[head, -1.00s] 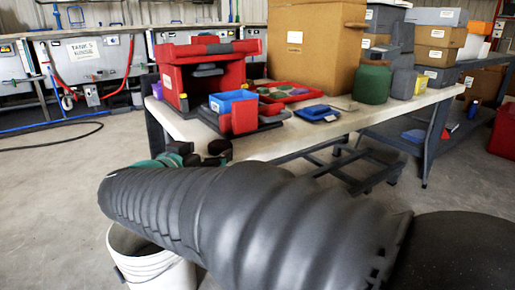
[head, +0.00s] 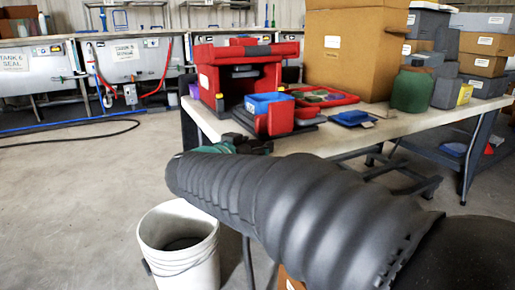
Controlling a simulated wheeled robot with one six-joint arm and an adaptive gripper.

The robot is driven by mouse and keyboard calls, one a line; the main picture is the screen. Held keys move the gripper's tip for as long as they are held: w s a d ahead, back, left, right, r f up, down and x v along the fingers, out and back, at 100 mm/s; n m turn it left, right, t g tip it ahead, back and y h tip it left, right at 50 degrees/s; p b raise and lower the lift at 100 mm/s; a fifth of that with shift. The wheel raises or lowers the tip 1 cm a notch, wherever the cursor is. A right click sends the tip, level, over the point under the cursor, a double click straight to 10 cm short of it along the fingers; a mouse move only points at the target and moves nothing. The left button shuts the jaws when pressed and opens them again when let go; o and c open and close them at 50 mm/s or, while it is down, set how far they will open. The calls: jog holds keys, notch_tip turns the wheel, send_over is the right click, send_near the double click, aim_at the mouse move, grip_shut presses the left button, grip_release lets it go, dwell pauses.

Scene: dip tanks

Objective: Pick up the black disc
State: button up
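I cannot single out a black disc in the head view. A red tray (head: 345,99) on the table holds several small flat pieces, greenish and greyish, too small to tell apart. My gripper (head: 246,143) shows only in part, as dark and teal pieces beyond the end of my ribbed black arm, at the table's near edge. The arm hides most of it, so its fingers and anything between them cannot be made out.
The pale table (head: 400,125) carries a red open-fronted housing (head: 210,82), a blue box (head: 268,102), a blue flat item (head: 352,118), a green jar (head: 412,90) and a large cardboard box (head: 350,50). A white bucket (head: 180,250) stands on the floor. Tanks (head: 125,60) line the back left.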

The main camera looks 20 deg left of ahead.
jog(key=c, duration=0.4)
jog(key=shift+r, duration=0.1)
